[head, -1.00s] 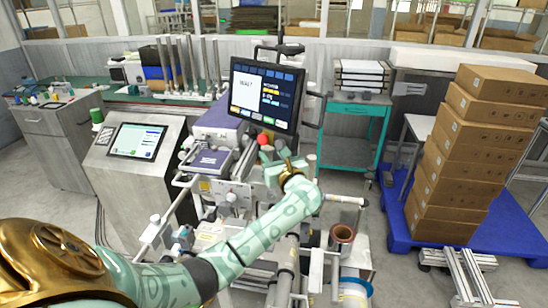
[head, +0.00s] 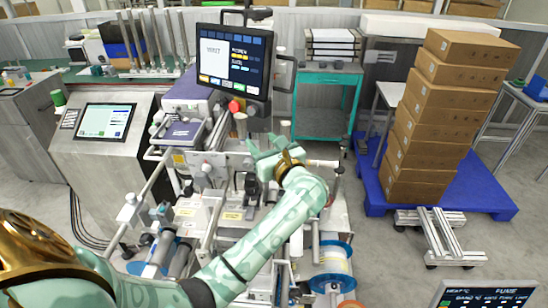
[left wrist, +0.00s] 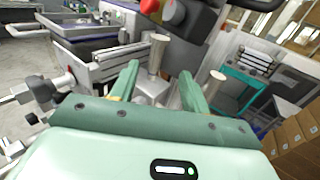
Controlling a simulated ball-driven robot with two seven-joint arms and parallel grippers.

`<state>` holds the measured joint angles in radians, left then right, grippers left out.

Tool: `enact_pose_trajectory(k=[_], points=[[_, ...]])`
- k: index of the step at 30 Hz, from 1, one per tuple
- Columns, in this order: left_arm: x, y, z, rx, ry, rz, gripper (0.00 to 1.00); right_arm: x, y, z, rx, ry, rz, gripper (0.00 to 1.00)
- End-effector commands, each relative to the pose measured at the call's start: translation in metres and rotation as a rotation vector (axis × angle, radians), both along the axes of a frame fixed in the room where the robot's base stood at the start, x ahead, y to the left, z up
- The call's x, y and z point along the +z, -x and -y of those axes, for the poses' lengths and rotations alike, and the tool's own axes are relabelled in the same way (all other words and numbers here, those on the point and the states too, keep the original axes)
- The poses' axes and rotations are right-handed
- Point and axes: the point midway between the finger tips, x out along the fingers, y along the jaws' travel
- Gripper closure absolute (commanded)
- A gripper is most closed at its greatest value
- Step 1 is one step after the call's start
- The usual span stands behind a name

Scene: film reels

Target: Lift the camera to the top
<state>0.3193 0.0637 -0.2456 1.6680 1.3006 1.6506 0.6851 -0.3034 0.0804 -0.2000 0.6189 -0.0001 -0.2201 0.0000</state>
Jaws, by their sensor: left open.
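My left gripper (head: 262,145) is over the middle of the film-reel machine, below the monitor. In the left wrist view the same gripper (left wrist: 160,76) is open, its two green fingers apart. A metal post with a flared, knob-like top (left wrist: 158,50) stands ahead of the fingers, between them in the picture; I cannot tell whether they touch it. A second similar post (left wrist: 214,82) stands to the right. In the head view a pale post (head: 240,124) rises left of the gripper. I cannot make out for certain which part is the camera. My right gripper is not in view.
The monitor (head: 233,60) stands just behind the gripper, with a red button (left wrist: 149,6) near it. A touch panel (head: 104,122) is at left. A teal cart (head: 323,100) stands behind.

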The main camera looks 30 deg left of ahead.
Motion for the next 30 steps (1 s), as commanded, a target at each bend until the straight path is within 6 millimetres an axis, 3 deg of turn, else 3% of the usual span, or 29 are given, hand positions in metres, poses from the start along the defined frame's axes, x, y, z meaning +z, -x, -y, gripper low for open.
enact_pose_trajectory(k=[3, 9, 30], points=[[-0.004, 0.011, 0.024, -0.002, 0.006, -0.004, 0.53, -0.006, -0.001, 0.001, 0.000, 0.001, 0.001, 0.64], [-0.004, 0.021, 0.045, -0.002, 0.005, -0.006, 0.53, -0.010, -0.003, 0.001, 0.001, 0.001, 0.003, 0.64], [-0.004, 0.022, 0.048, -0.003, 0.004, -0.007, 0.53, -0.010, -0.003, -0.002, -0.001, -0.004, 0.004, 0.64]])
